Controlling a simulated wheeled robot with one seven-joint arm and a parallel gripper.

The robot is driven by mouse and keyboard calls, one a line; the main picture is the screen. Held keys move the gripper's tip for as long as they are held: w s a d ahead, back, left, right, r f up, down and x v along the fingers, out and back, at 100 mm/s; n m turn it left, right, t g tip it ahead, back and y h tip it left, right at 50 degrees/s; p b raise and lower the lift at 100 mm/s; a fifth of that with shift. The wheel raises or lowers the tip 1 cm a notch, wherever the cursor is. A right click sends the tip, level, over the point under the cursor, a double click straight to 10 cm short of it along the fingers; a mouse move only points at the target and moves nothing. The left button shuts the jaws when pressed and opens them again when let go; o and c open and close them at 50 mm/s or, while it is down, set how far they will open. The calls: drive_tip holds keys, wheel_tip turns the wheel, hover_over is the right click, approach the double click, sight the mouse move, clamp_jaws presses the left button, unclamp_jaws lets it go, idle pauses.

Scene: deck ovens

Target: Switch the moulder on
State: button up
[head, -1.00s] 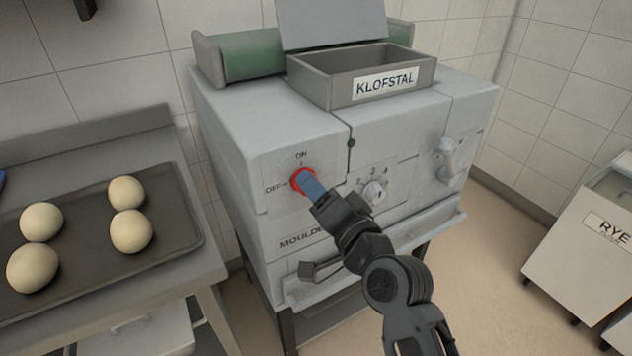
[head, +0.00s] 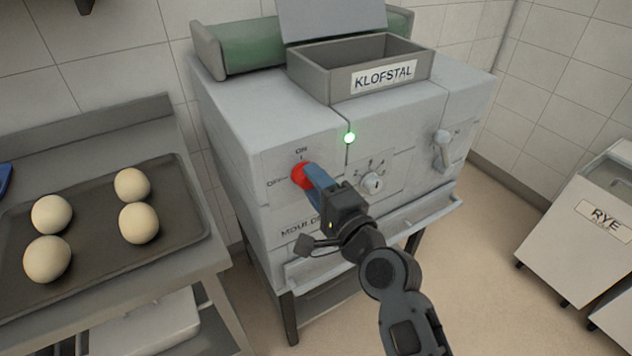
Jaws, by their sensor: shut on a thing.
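The moulder (head: 235,155) is a grey machine on a stand in the middle of the head view. Its red rotary switch (head: 299,176) sits on the front between the ON mark above and the OFF mark at left. My gripper (head: 312,178) has blue fingers and is shut on the red switch from the lower right. The fingers hide part of the switch, so its exact pointing is hard to see.
A numbered dial (head: 372,183) and a lever (head: 443,150) are to the right on the front. A KLOFSTAL box (head: 310,83) is on top. A tray (head: 95,275) with several dough balls is on the left bench. A RYE bin (head: 570,245) stands at right.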

idle(0.3)
drive_tip(key=o, duration=1)
drive_tip(key=shift+b+v, duration=0.65)
drive_tip(key=shift+v, duration=3.25)
drive_tip(key=shift+d+f, duration=0.1)
drive_tip(key=s+d+f+n+h, duration=0.2)
drive_tip(key=s+d+f+h, duration=0.2)
drive_tip(key=s+d, duration=0.45)
drive_tip(key=s+d+f+n+h, duration=0.1)
drive_tip(key=s+d+f+h, duration=0.35)
drive_tip(key=s, duration=0.75)
drive_tip(key=s+d+r+n, duration=0.2)
drive_tip(key=s, duration=0.4)
drive_tip(key=s+d+r+n+h, duration=0.1)
drive_tip(key=s+d+r+n, duration=0.1)
drive_tip(key=s, duration=0.4)
drive_tip(key=s+d+r+n, duration=0.3)
drive_tip(key=s+r+n, duration=0.1)
drive_tip(key=s, duration=0.3)
drive_tip(key=shift+s+d+h, duration=0.1)
drive_tip(key=shift+d+h, duration=0.05)
drive_tip(key=shift+h, duration=0.1)
